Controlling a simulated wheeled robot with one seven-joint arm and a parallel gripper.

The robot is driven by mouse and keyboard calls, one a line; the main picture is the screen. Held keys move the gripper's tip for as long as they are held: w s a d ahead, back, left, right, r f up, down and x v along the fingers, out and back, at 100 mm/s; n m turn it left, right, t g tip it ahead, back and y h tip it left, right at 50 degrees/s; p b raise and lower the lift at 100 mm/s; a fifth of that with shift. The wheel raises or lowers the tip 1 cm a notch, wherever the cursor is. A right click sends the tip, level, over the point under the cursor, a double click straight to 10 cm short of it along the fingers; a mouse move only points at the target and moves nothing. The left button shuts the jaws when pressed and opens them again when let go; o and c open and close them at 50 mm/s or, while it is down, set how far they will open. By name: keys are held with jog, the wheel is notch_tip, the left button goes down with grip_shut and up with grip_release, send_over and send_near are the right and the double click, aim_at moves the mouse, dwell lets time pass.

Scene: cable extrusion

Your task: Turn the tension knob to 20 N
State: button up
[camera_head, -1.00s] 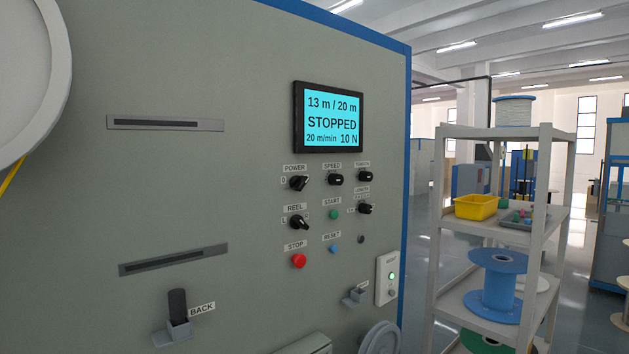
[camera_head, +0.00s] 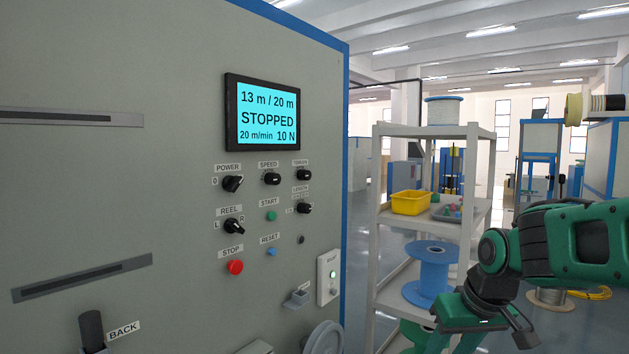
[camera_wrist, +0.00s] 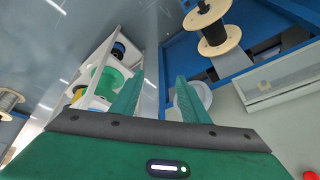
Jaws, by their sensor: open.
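The tension knob (camera_head: 304,175) is a small black knob at the upper right of the control panel (camera_head: 190,200), under a label that reads as TENSION. The screen (camera_head: 268,117) above shows 13 m / 20 m, STOPPED, 20 m/min and 10 N. My gripper (camera_wrist: 158,92) is open and empty, its two green fingers apart. In the head view my green arm is at the lower right, in front of the shelf, well to the right of the knob. The fingertips are cut off at the bottom there.
The speed knob (camera_head: 272,179) is left of the tension knob, and the length knob (camera_head: 304,208) is just below. A red stop button (camera_head: 235,267) is lower left. A white shelf (camera_head: 482,132) with a yellow bin (camera_head: 411,203) and blue spool (camera_head: 431,270) stands right of the machine.

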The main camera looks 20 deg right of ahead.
jog(key=w+a+r+n+t+y, duration=0.1)
jog(key=w+a+r+n+t, duration=0.1)
jog(key=w+r, duration=0.4)
jog(key=w+a+r+n+t+y, duration=0.1)
jog(key=w+r+n+t, duration=0.15)
jog(key=w, duration=0.55)
jog(key=n+t+y, duration=0.6)
jog(key=y, duration=0.2)
send_near(309, 175)
jog(key=x, duration=0.8)
jog(key=shift+w+a, duration=0.2)
jog(key=shift+a, duration=0.1)
